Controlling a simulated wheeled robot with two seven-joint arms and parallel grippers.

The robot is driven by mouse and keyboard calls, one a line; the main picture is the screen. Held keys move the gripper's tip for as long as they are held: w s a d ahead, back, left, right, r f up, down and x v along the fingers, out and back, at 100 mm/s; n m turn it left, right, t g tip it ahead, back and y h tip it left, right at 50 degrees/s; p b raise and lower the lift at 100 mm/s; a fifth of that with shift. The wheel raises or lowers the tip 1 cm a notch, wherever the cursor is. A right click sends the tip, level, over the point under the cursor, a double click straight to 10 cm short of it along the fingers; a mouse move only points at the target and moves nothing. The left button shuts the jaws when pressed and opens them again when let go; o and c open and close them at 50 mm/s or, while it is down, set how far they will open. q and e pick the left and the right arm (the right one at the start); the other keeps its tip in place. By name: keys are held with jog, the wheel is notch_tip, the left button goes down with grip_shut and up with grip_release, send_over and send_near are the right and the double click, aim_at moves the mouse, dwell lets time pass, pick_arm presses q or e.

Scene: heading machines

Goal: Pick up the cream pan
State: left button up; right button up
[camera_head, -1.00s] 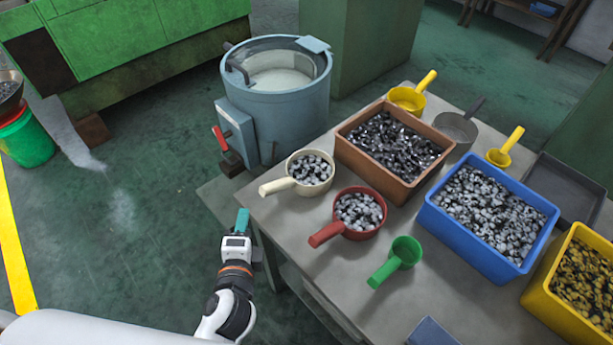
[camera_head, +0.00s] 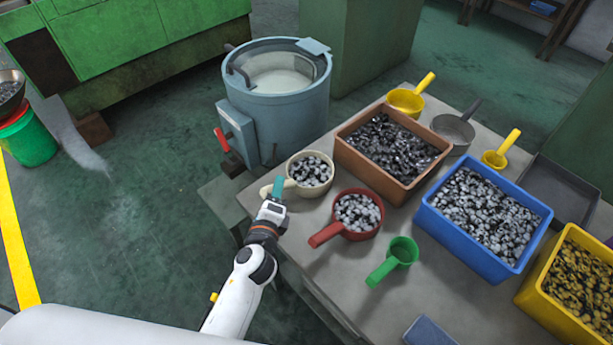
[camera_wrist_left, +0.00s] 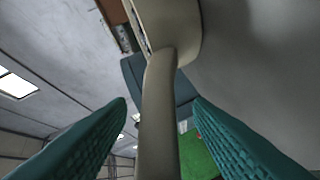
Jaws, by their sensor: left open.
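The cream pan (camera_head: 312,175) stands on the near left corner of the table, filled with small dark and light metal parts. Its handle points left toward the table edge. My left gripper (camera_head: 278,188) is at the handle, its teal fingers overlapping it in the head view. In the left wrist view the cream handle (camera_wrist_left: 160,115) runs between the two open teal fingers (camera_wrist_left: 160,115), with a gap on each side. The pan's body (camera_wrist_left: 172,25) shows beyond them. My right gripper is not in view.
A red pan (camera_head: 357,212) of parts and a green scoop (camera_head: 403,252) stand close by on the grey table (camera_head: 330,265). A blue-grey machine (camera_head: 285,115) with a red-handled lever stands beyond the table's left corner.

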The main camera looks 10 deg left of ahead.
pick_arm(q)
jog(key=shift+w+f, duration=0.15)
jog(key=shift+w, duration=0.8)
jog(key=shift+c, duration=0.4)
jog(key=c, duration=0.9)
grip_shut()
